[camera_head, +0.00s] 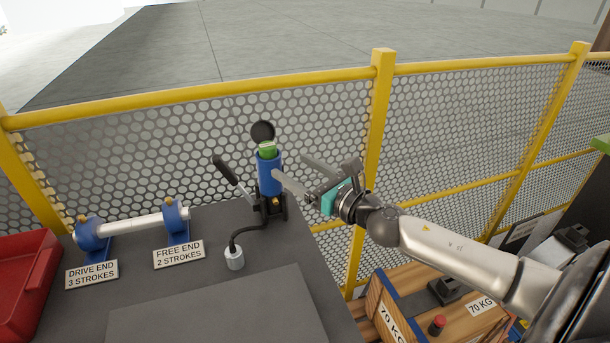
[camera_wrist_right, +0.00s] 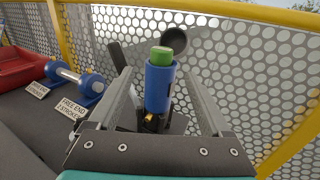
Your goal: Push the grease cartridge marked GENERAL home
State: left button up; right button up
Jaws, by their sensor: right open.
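The grease gun's blue barrel (camera_head: 269,175) stands upright at the bench's back right corner. A green cartridge (camera_head: 267,149) sticks out of its open top; no marking on it can be read. In the right wrist view the green cartridge (camera_wrist_right: 161,55) shows above the blue barrel (camera_wrist_right: 158,88). My right gripper (camera_head: 290,172) is open, just right of the barrel. In the wrist view its fingers (camera_wrist_right: 162,92) appear on either side of the barrel, apart from it. Whether the fingers reach around the barrel cannot be told. My left gripper is not in view.
A black round cap (camera_head: 263,131) is behind the cartridge. A black lever (camera_head: 226,169) leans left. A shaft (camera_head: 143,224) with two blue bearings, two labels and a red bin (camera_head: 22,276) are left. A yellow mesh fence (camera_head: 200,106) runs behind the bench. The bench's front is clear.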

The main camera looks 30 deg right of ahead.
jog(key=shift+s+d, duration=0.2)
jog(key=shift+s, duration=0.85)
